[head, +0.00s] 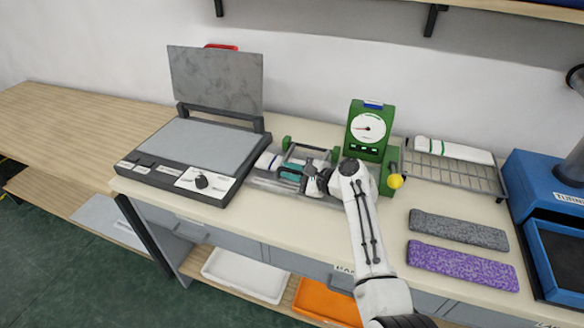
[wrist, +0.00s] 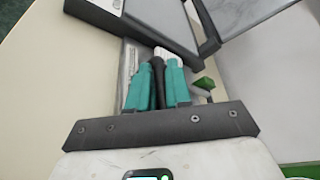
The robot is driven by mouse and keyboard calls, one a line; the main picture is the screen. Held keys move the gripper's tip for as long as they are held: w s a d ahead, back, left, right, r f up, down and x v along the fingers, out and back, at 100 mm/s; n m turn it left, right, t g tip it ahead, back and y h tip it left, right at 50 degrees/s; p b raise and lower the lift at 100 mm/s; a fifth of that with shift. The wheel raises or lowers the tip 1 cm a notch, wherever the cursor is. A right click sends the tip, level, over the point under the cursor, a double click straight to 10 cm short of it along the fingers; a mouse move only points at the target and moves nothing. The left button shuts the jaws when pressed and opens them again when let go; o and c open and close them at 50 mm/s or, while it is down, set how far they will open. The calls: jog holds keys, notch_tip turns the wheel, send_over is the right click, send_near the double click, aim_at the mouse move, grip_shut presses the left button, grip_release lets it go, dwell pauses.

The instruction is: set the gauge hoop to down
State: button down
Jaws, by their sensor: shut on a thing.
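The green gauge (head: 368,131) with a round white dial stands on the bench near the wall. Left of it is a low grey frame (head: 321,156) with green end parts, which looks like the gauge hoop; its exact angle is hard to tell. My gripper (head: 290,173) reaches left over this low frame. In the wrist view its two teal fingers (wrist: 158,88) are closed on a narrow black piece (wrist: 157,66), which seems to be the hoop's grip. A white end piece shows just beyond the fingertips. My wrist and fingers hide part of the frame.
A flat press (head: 205,150) with its grey lid raised stands to the left. A yellow ball knob (head: 395,181) sits right of the gauge. A wire rack (head: 455,170), grey and purple textile strips (head: 462,265) and a blue machine (head: 545,190) lie further right.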

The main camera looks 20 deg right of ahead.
jog(key=shift+s+f, duration=0.1)
jog(key=shift+f, duration=0.15)
jog(key=c, duration=1.1)
grip_release()
jog(key=shift+r, duration=0.1)
jog(key=v, duration=1)
jog(key=shift+s+d, duration=0.2)
jog(key=shift+s, duration=0.05)
